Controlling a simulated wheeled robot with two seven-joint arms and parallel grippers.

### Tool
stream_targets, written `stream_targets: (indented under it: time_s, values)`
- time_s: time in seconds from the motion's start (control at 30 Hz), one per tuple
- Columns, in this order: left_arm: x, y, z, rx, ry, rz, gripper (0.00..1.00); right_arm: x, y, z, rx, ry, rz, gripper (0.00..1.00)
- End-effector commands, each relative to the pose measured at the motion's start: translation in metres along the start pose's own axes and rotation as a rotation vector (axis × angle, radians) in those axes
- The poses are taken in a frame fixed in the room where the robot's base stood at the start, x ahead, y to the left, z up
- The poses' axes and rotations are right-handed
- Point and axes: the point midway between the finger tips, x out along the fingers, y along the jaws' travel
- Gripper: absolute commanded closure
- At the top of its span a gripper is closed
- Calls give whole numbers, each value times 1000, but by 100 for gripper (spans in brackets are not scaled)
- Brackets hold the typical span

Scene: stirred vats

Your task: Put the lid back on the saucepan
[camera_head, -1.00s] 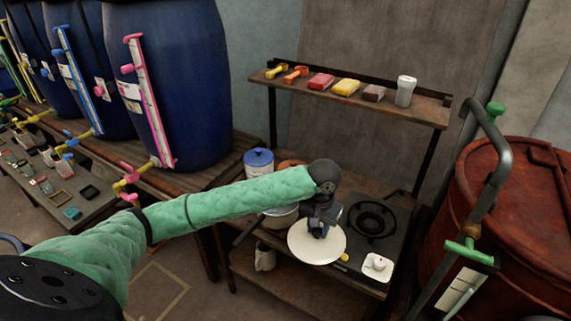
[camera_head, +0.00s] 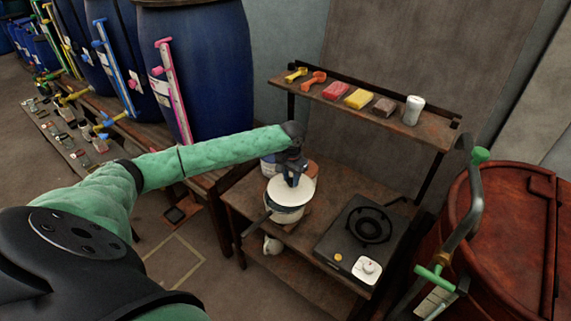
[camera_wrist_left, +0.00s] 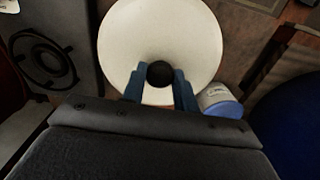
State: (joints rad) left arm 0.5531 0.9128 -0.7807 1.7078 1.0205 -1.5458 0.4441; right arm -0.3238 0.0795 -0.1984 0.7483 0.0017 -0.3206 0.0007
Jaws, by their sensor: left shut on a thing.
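The cream lid (camera_head: 287,193) is a round disc with a black knob. My left gripper (camera_head: 293,179) is shut on the knob, and its blue fingers also straddle it in the left wrist view (camera_wrist_left: 160,82). The lid also fills the upper middle of the left wrist view (camera_wrist_left: 160,35). The saucepan's dark handle (camera_head: 256,224) points to the lower left. My right gripper is not in view.
The hob (camera_head: 362,240) is bare, right of the saucepan. A white canister with a blue lid (camera_wrist_left: 219,101) stands close behind the pan. The upper shelf (camera_head: 435,128) holds several small items. A red drum (camera_head: 510,220) is at the right.

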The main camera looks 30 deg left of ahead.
Motion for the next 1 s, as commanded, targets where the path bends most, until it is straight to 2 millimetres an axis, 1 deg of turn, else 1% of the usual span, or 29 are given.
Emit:
stream_targets:
  time_s: [0.03, 0.13, 0.23, 0.33, 0.47, 0.83, 1.0]
  values:
    - [-7, -10, 0, 1, 0, -3, 100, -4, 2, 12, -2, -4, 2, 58]
    - [-8, -20, -2, 8, 4, -3, 100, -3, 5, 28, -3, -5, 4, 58]
    - [-8, -27, -3, 11, 5, -4, 100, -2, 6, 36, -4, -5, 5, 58]
    - [-6, -29, -3, 12, 6, -5, 100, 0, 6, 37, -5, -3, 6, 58]
    - [-1, -29, -3, 12, 6, -5, 100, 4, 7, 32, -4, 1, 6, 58]
    - [15, -29, -3, 12, 7, -6, 100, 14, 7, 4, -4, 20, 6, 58]
    - [19, -29, -3, 12, 7, -6, 100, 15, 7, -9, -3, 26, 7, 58]
